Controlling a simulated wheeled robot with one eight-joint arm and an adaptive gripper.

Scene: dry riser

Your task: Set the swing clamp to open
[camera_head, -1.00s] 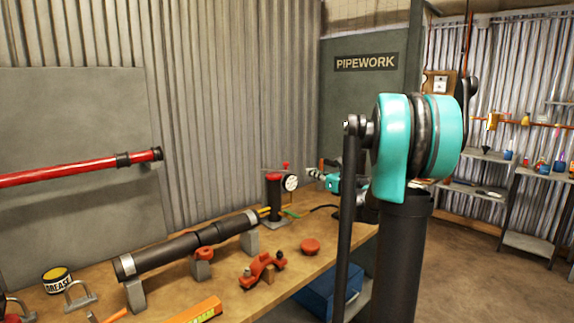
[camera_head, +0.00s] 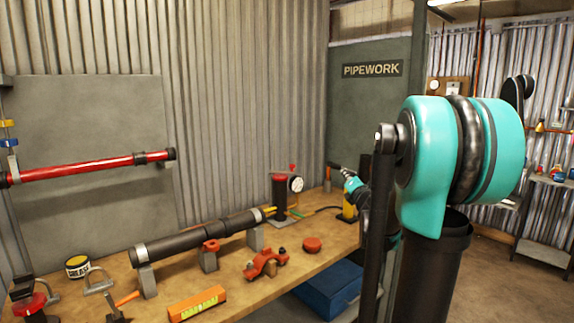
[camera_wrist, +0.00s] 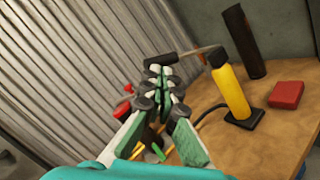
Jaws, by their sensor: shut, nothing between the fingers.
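No part in view is plainly the swing clamp. An orange-red hinged clamp-like piece (camera_head: 265,263) lies on the bench in the head view; whether it is the swing clamp, and whether it is open, I cannot tell. A small red clamp-like piece (camera_head: 210,247) sits at the middle of the dark pipe (camera_head: 185,240). My gripper (camera_head: 336,168) is above the bench's far right end, right of the gauge stand (camera_head: 279,195) and well away from both pieces. In the wrist view my gripper (camera_wrist: 161,74) has its fingers together, empty, with red parts partly hidden behind them.
A yellow cylinder (camera_wrist: 231,90) on a black base, a dark cylinder (camera_wrist: 243,42) and a red block (camera_wrist: 286,95) stand near my gripper. A grease tin (camera_head: 78,267), an orange level (camera_head: 197,303) and a red disc (camera_head: 312,244) are on the bench. A red pipe (camera_head: 85,168) runs along the wall panel.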

